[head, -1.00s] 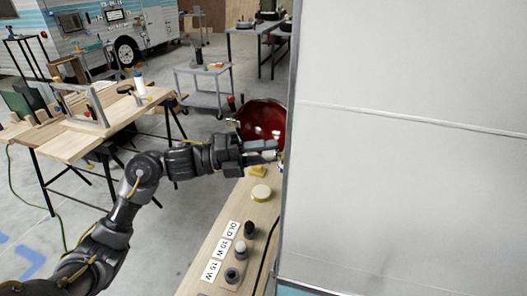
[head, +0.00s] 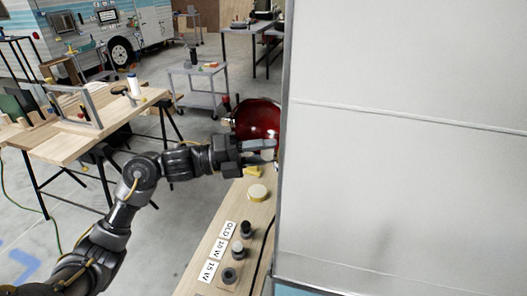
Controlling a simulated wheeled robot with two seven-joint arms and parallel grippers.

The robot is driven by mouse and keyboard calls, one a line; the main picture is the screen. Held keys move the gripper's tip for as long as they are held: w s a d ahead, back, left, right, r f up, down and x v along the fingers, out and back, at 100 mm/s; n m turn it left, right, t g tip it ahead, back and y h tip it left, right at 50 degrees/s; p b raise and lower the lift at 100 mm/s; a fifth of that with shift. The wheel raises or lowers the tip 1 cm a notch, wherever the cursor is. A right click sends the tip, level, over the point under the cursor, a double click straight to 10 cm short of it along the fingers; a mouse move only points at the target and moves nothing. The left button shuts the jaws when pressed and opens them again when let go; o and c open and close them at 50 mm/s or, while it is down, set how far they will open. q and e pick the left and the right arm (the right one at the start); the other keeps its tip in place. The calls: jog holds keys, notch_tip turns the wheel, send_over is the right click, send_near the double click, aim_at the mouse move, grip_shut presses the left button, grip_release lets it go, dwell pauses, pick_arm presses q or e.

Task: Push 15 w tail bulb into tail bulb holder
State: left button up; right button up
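My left gripper (head: 258,152) is at the edge of the pale camper wall, just below a red bowl-shaped lens (head: 256,118). Its fingers point right, towards the wall's edge. Something pale shows at the fingertips, but it is too small to tell whether it is the 15 W bulb or whether the fingers are shut on it. The tail bulb holder is not visible around the wall's edge. The 15 W cup (head: 229,274) on the bench looks empty. My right gripper is not in view.
The camper wall (head: 400,150) fills the right side. A work table (head: 62,142) stands at left.

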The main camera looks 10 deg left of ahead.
pick_arm(q)
jog(key=o, duration=0.4)
jog(key=shift+a+f, duration=0.15)
jog(key=shift+a, duration=0.15)
jog(key=shift+b+v, duration=1.95)
jog(key=shift+v, duration=3.2)
jog(key=shift+s, duration=0.15)
